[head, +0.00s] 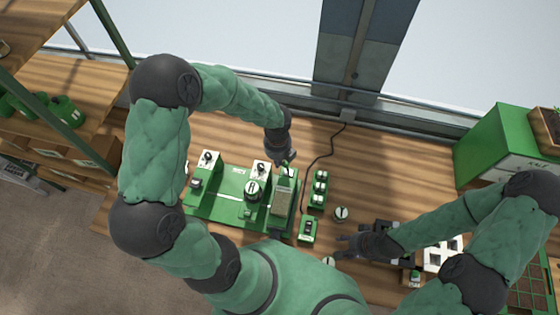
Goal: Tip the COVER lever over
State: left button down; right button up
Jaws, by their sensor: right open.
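The green tray seeder (225,208) stands on the wooden bench in the middle. White blocks with dark knobs stand at its back, one at the left (208,160) and one nearer the middle (261,168). Their labels are too small to read, so I cannot tell which part is the COVER lever. My right gripper (343,246) is open and empty over the bench, right of the seeder.
Small green boxes (319,188) and a green switch box (307,230) stand just right of the seeder. A dark cable (325,150) runs across the bench behind. A round knob-like item (341,213) lies near my right gripper. A large green box (500,140) stands at the right.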

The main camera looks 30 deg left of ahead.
pick_arm(q)
jog(key=shift+d, duration=0.45)
jog(key=shift+w+d, duration=0.15)
jog(key=shift+d, duration=0.1)
jog(key=shift+w+d, duration=0.15)
jog(key=shift+d, duration=0.55)
jog(key=shift+a+r+p, duration=0.2)
jog(key=shift+r+p, duration=0.8)
jog(key=shift+a+r+p, duration=0.25)
jog(key=shift+r+p, duration=0.75)
jog(key=shift+r, duration=0.05)
jog(key=shift+a+r+p, duration=0.2)
jog(key=shift+r+p, duration=0.8)
pick_arm(e)
jog(key=shift+r, duration=2.95)
